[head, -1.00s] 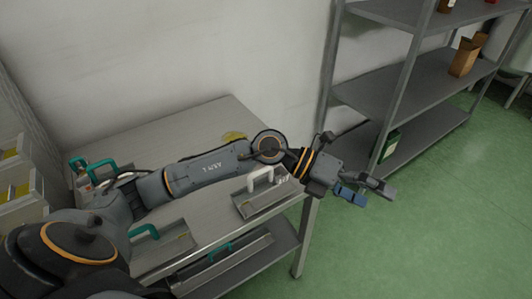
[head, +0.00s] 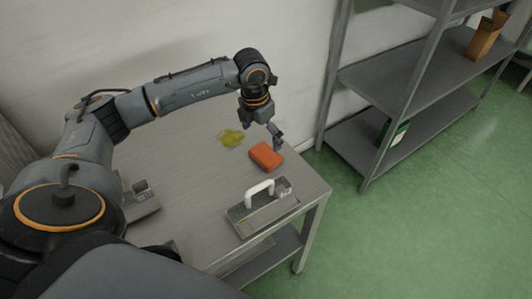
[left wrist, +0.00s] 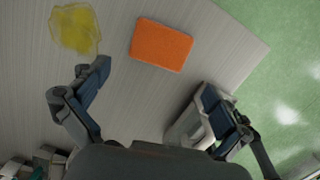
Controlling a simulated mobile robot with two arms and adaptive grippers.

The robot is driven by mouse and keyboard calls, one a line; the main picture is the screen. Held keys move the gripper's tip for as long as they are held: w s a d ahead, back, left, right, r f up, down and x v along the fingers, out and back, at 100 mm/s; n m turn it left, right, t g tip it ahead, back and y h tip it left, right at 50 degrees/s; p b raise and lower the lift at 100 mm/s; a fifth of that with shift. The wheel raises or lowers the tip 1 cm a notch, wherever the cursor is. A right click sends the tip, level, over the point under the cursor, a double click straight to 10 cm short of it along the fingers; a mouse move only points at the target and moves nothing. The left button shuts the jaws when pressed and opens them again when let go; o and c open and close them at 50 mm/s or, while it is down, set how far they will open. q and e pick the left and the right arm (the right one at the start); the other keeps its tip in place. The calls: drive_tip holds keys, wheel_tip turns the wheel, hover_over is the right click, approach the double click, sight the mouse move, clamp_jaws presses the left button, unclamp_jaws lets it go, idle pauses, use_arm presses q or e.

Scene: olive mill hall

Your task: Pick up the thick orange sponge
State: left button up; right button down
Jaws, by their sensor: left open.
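The thick orange sponge (head: 266,156) lies flat on the metal table (head: 190,200), towards its far right corner. In the left wrist view the sponge (left wrist: 160,45) lies ahead of my left gripper, between the lines of its two spread fingers and clear of both. My left gripper (head: 277,136) is above the table beside the sponge, pointing down. In the left wrist view my left gripper (left wrist: 160,95) is open and empty. My right gripper is not in view.
A yellow translucent patch (head: 231,138) lies left of the sponge. A grey tray with a white handle (head: 262,205) stands nearer the table's front right corner. A metal shelf rack (head: 400,100) stands to the right. Bare table lies around the sponge.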

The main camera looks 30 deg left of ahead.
sight(265, 154)
use_arm(q)
drive_tip(key=f, duration=0.2)
drive_tip(key=shift+w+a+f, duration=0.1)
drive_tip(key=shift+w+f, duration=0.2)
drive_tip(key=shift+f, duration=0.1)
drive_tip(key=shift+w+f+p, duration=0.15)
drive_tip(key=shift+f+p, duration=0.3)
drive_tip(key=shift+f, duration=0.5)
drive_tip(key=f, duration=0.3)
drive_tip(key=shift+w+d+f+p, duration=0.2)
drive_tip(key=shift+w+f+p, duration=0.05)
drive_tip(key=shift+w+p, duration=0.1)
drive_tip(key=shift+f, duration=0.15)
drive_tip(key=c, duration=0.6)
drive_tip(key=shift+c, duration=0.4)
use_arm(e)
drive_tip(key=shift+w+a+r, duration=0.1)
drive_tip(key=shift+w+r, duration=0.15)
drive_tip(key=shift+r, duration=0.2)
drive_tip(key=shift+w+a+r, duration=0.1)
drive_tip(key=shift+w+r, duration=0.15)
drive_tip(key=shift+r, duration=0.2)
